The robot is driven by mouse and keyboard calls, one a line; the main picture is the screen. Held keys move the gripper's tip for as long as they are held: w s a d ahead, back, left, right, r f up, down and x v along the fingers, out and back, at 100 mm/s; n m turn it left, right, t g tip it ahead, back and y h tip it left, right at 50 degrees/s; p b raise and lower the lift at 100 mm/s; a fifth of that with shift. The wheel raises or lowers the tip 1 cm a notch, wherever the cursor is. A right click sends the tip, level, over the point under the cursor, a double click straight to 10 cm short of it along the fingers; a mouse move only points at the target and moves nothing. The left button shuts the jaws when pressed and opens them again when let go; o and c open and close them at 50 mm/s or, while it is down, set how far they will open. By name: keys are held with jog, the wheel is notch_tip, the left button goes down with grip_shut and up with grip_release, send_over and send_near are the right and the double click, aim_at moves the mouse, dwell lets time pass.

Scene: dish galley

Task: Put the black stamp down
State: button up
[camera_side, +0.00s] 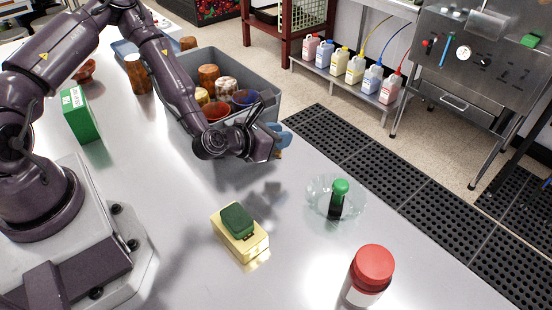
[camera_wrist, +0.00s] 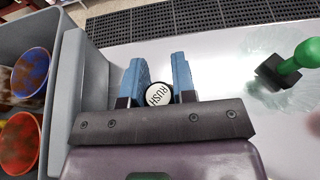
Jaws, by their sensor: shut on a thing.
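My gripper (camera_side: 278,138) is beside the right wall of the grey bin, over the table, with its blue fingers closed around a round thing. In the wrist view the gripper (camera_wrist: 156,80) shows this as the black stamp (camera_wrist: 157,95), its white round face lettered RUSH and rimmed in black. Most of the stamp is hidden by the fingers; whether its base touches the table cannot be told. A different stamp with a green handle (camera_side: 340,187) and black base stands in a clear glass bowl (camera_side: 320,196). It also shows in the wrist view (camera_wrist: 304,56).
The grey bin (camera_side: 270,108) holds several cups and stands close to my gripper. A yellow block with a dark green top (camera_side: 238,220), a red-capped bottle (camera_side: 372,268) and a green box (camera_side: 80,114) stand on the table. Bare table (camera_side: 180,200) lies between them.

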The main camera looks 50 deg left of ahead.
jog(key=shift+f, duration=2.5)
jog(key=shift+f, duration=0.1)
jog(key=o, duration=0.9)
